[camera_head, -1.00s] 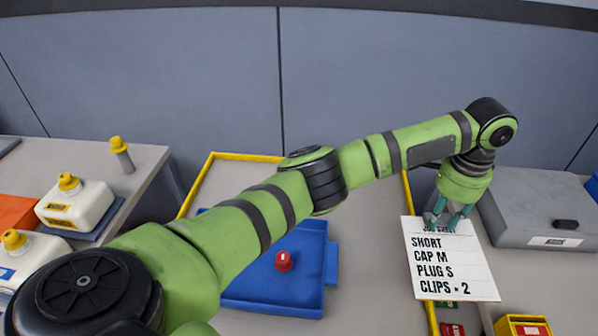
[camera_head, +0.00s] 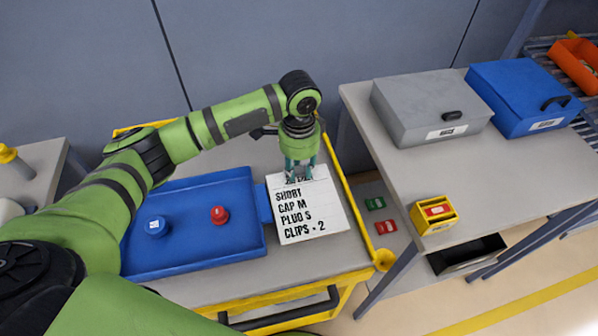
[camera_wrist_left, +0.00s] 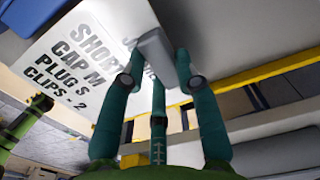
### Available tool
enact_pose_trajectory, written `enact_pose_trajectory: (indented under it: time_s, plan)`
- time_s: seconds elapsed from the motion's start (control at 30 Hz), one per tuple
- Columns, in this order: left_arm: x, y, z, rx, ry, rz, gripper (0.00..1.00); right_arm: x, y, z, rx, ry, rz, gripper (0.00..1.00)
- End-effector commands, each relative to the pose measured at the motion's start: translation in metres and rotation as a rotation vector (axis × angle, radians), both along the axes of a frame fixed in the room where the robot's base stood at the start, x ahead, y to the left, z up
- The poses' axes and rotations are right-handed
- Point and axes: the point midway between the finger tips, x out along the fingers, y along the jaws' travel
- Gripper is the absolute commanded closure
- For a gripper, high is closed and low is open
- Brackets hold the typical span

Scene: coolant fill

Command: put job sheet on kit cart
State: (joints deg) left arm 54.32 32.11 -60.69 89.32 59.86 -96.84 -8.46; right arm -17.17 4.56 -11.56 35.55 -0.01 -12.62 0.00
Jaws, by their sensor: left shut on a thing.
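The job sheet (camera_head: 308,212) is a white board with black print, including "CAP M" and "CLIPS". My left gripper (camera_head: 298,176) is shut on its top edge. In the left wrist view the gripper's teal fingers (camera_wrist_left: 158,82) close on a grey clip at the edge of the job sheet (camera_wrist_left: 88,55). The sheet is over the right part of the kit cart (camera_head: 230,287), a grey top with yellow rails, right of the blue tray. I cannot tell whether the sheet touches the cart top. My right gripper is not in view.
The blue tray (camera_head: 190,258) holds a blue cap (camera_head: 156,227) and a red cap (camera_head: 219,215). On the right, a bench (camera_head: 420,172) carries a grey case (camera_head: 430,105), a blue case (camera_head: 522,95) and a yellow box (camera_head: 433,214). A gap separates cart and bench.

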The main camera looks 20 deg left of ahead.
Motion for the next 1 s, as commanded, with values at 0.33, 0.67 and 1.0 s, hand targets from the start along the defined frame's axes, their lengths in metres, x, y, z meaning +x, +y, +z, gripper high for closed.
enact_pose_trajectory:
  time_s: [0.33, 0.67, 1.0]
  plan:
    - [0.0, 0.0, -0.035, 0.002, 0.001, 0.0, 1.0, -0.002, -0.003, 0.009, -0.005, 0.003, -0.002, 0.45]
    - [0.0, 0.0, -0.038, 0.0, 0.001, 0.0, 0.57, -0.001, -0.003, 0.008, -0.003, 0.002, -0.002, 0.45]
    - [0.0, 0.0, -0.037, 0.002, 0.001, 0.0, 0.45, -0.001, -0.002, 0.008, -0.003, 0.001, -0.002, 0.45]
